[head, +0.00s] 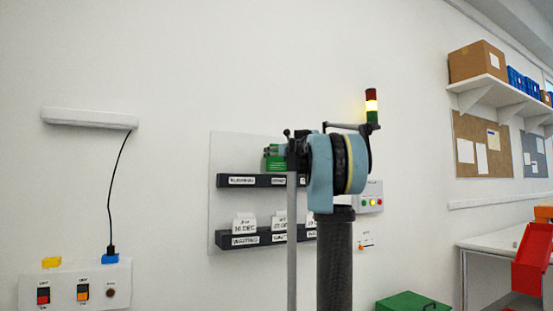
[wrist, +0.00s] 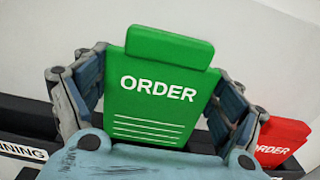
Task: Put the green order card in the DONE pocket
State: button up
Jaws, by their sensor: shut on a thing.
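The green order card (wrist: 162,110) stands upright between the two fingers of my gripper (wrist: 163,84), which is shut on it. Its ORDER print faces the wrist camera. In the head view the green card (head: 274,158) shows beside my gripper (head: 289,150), just above the upper dark pocket row (head: 262,181). That row has a left label like RUNNING and another label I cannot read clearly. My arm hides the row's right part. In the wrist view a label ending in NNING (wrist: 22,150) is at lower left. I cannot make out a DONE label.
A red order card (wrist: 282,140) stands right of my gripper in the wrist view. White cards (head: 244,224) stand in the lower row (head: 232,241), labelled WAITING. A signal tower (head: 371,106) and button box (head: 370,199) are right of my arm.

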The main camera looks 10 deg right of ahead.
aim_at(277, 166)
jog(key=shift+f, duration=3.05)
jog(key=o, duration=0.9)
jog(key=shift+c, duration=0.2)
